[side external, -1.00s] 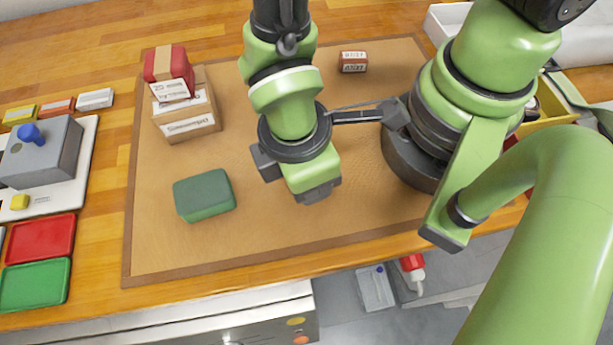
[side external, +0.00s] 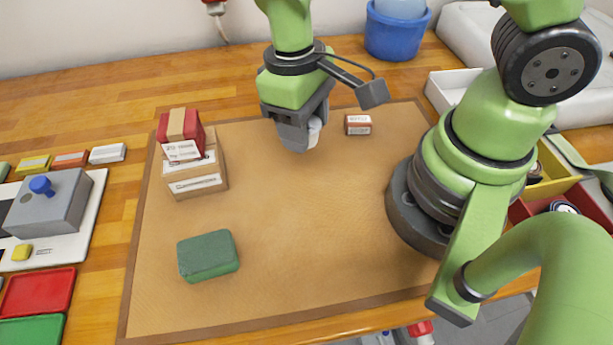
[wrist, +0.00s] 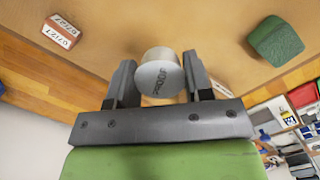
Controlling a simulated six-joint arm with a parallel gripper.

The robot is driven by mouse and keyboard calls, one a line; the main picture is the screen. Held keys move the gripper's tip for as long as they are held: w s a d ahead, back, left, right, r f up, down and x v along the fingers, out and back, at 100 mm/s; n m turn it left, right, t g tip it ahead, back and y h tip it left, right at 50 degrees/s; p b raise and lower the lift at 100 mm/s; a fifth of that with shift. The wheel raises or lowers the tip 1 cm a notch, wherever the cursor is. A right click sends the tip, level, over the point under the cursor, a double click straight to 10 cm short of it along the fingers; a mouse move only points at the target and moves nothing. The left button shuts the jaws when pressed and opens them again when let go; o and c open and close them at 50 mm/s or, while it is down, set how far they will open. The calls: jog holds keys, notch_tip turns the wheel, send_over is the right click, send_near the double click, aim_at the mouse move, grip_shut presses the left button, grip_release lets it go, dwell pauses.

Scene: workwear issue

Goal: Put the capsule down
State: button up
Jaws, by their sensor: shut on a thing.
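The capsule (wrist: 160,78) is a pale, rounded cylinder with dark lettering on its end face. In the wrist view it sits between the two fingers of my gripper (wrist: 163,88), which is shut on it. In the side view my gripper (side external: 302,138) hangs above the back half of the brown mat (side external: 290,250). Only a white bit of the capsule (side external: 314,131) shows there, the rest hidden by the jaws. It appears held clear of the mat, but the exact height is hard to tell.
A small red-and-white labelled box (side external: 358,124) lies right of my gripper. Stacked cartons (side external: 197,180) with a red box (side external: 183,138) on top stand at left. A green block (side external: 208,256) lies at front left. The mat's middle is clear. A blue bucket (side external: 397,34) stands behind.

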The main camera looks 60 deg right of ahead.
aim_at(308, 180)
jog(key=shift+w+d+f+m, duration=0.1)
jog(key=shift+d+f+m, duration=0.05)
jog(key=shift+d+m, duration=0.2)
notch_tip(308, 180, down, 10)
jog(key=shift+d+r, duration=0.1)
jog(key=shift+r, duration=0.05)
jog(key=o, duration=0.9)
